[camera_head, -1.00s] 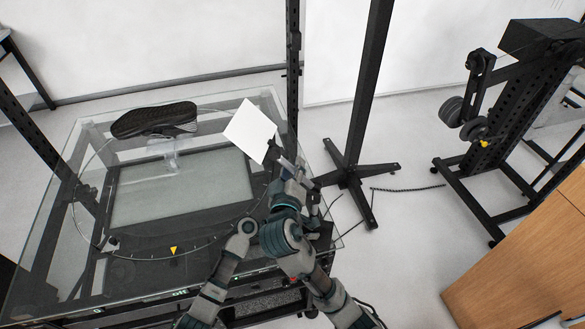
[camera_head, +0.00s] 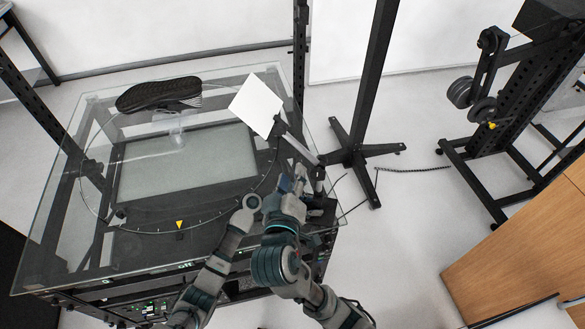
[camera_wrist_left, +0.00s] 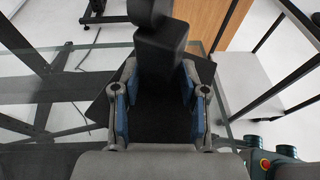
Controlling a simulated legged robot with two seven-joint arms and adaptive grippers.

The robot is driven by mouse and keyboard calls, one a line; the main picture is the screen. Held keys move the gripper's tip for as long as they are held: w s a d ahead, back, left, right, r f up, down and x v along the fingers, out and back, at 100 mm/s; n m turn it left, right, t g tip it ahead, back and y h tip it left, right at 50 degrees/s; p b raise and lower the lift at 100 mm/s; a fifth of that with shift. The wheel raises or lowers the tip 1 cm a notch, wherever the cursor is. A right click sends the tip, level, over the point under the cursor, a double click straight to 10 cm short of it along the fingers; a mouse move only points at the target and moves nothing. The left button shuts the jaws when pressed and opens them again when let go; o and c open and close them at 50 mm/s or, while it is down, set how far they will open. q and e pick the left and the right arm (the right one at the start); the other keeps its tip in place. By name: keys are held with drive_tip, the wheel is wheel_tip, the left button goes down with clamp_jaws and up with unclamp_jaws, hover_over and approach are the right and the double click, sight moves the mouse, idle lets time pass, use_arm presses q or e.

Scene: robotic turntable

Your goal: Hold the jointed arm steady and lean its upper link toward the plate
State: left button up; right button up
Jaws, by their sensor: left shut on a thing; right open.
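The jointed arm (camera_head: 299,145) stands at the right edge of the glass table, its upper link slanting up and left to a white square card (camera_head: 256,105). The round clear plate (camera_head: 100,222) has a marked rim and a yellow triangle at its front. My left gripper (camera_wrist_left: 160,75) is shut on a black block-like part (camera_wrist_left: 160,55), seen between its blue pads in the left wrist view. In the head view it is mostly hidden behind my right arm. My right gripper (camera_head: 293,181) is open and empty, just below the upper link and apart from it.
A dark shoe (camera_head: 158,95) rests above the plate's far side on a clear support. Black posts (camera_head: 300,50) rise beside the table. A star-footed stand (camera_head: 352,157) and a wooden cabinet (camera_head: 515,230) are to the right.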

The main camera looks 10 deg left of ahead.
use_arm(q)
drive_tip(key=o, duration=0.9)
drive_tip(key=shift+a, duration=0.1)
